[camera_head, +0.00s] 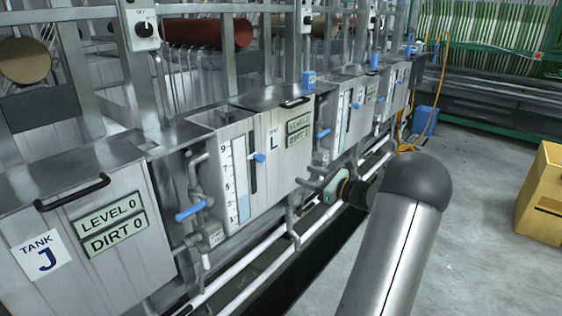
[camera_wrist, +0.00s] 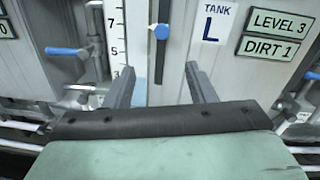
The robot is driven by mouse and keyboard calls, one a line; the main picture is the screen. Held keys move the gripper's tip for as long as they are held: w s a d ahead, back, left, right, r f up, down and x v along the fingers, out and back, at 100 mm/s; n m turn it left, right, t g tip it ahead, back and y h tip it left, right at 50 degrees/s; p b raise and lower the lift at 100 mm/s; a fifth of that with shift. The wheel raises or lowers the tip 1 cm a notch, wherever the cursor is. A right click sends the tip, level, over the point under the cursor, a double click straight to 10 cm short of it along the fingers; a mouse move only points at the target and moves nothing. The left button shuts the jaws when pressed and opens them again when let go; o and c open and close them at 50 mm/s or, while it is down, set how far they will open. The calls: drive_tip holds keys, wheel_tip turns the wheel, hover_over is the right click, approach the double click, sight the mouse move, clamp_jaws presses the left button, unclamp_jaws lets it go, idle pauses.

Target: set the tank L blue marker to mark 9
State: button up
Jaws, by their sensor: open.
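The tank L blue marker (camera_head: 259,157) is a small blue knob on a dark vertical slot, right of the white number scale (camera_head: 239,180). In the wrist view the marker (camera_wrist: 161,32) sits a little below the 7 and above the 5; its exact mark is unclear. Tank L (camera_head: 272,140) has its label right of the slot. My gripper (camera_wrist: 159,70) is open and empty, its two fingers apart on either side of the slot, below the marker and not touching it. In the head view my gripper (camera_head: 310,178) is in front of the tank, partly hidden by my arm.
Tank L's display (camera_wrist: 274,34) reads LEVEL 3, DIRT 1. A blue-handled valve (camera_head: 190,211) stands left of the scale, and pipes (camera_head: 240,262) run below. Tank J (camera_head: 85,225) is at left. A yellow box (camera_head: 541,195) stands on the open floor at right.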

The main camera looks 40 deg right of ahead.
sight(263, 159)
drive_tip(key=x, duration=1.7)
drive_tip(key=shift+w+d+b, duration=0.15)
drive_tip(key=shift+d+b, duration=0.05)
drive_tip(key=shift+b, duration=0.2)
